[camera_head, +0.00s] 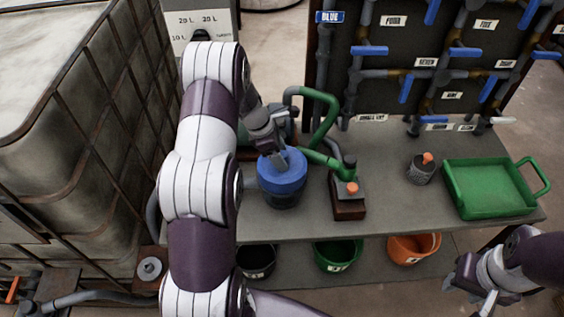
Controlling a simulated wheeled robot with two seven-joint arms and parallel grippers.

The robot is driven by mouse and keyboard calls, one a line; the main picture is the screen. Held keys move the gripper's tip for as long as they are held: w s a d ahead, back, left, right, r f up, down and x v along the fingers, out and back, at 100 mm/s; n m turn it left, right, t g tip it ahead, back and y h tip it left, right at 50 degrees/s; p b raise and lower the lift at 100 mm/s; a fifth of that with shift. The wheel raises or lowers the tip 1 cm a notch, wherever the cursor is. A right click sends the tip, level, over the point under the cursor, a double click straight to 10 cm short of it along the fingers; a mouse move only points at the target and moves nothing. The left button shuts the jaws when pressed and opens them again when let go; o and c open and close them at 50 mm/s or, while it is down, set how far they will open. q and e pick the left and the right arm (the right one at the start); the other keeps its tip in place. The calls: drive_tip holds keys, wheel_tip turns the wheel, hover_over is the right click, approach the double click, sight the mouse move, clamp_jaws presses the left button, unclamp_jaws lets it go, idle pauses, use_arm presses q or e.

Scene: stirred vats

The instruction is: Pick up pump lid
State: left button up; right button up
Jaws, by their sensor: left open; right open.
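The blue round lid (284,178), which I take to be the pump lid, sits on top of a dark round pot (284,201) on the grey workbench. My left gripper (284,160) is open, with its fingers at the back part of the lid's top. I cannot tell whether they touch it. My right gripper (478,296) is open and empty at the lower right, in front of the bench and away from the lid.
Green piping (318,130) and an orange-tipped pump unit (348,190) stand close right of the lid. A grey can (421,170) and a green tray (489,207) are further right. Buckets sit below, including a green one (338,255) and an orange one (414,247).

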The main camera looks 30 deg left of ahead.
use_arm(q)
drive_tip(key=shift+d+r, duration=0.1)
drive_tip(key=shift+c, duration=0.3)
drive_tip(key=c, duration=1.1)
drive_tip(key=shift+r, duration=0.1)
